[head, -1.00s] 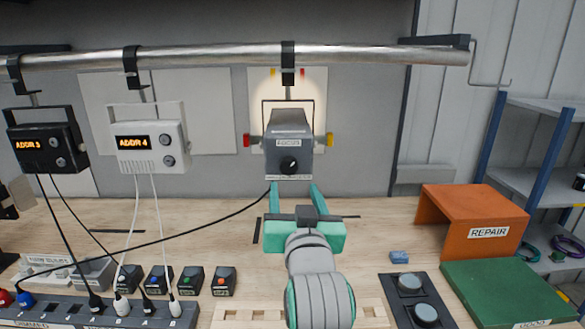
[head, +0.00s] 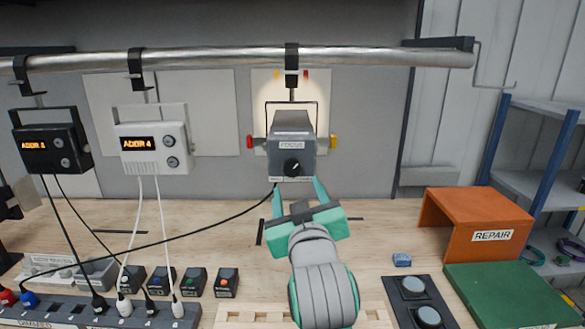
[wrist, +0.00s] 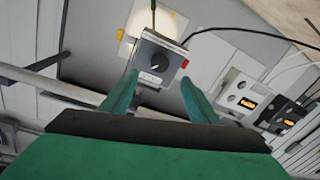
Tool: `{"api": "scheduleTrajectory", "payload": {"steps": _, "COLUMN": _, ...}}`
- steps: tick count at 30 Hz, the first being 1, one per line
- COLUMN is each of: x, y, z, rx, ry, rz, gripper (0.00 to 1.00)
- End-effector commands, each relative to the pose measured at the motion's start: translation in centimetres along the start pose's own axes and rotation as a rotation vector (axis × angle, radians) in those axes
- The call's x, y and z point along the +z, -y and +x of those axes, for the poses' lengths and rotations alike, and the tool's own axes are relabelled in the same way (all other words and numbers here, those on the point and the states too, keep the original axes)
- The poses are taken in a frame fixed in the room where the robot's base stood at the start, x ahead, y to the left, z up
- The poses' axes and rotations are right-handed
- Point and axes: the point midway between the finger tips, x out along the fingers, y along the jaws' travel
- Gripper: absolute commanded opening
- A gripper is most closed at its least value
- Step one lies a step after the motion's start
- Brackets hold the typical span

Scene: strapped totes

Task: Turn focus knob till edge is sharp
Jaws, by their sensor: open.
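The focus lamp (head: 291,148) is a grey box labelled FOCUS, hanging from the metal rail. Its black focus knob (head: 292,167) sits low on the front face and also shows in the wrist view (wrist: 157,64). A bright light patch (head: 313,87) falls on the pale panel behind the lamp; I cannot tell how sharp its edge is. My gripper (head: 298,194) is open and empty, just below and in front of the knob. In the wrist view its two green fingers (wrist: 160,92) stand apart, with the knob beyond and between their tips, not touched.
Two display units, one black (head: 51,147) and one white (head: 153,142), hang to the left with cables running down. An orange REPAIR stand (head: 478,208), a green mat (head: 510,290) and a black panel with round knobs (head: 418,302) lie right. Bench around the gripper is mostly clear.

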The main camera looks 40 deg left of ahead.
Motion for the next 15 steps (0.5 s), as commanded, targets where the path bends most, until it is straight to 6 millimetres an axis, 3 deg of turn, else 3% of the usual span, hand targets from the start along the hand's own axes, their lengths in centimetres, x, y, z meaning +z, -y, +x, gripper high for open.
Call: {"api": "scheduleTrajectory", "payload": {"steps": 15, "x": 0.1, "y": -0.1, "z": 8.1, "rx": 0.001, "ry": 0.001, "rz": 0.004, "gripper": 0.55}}
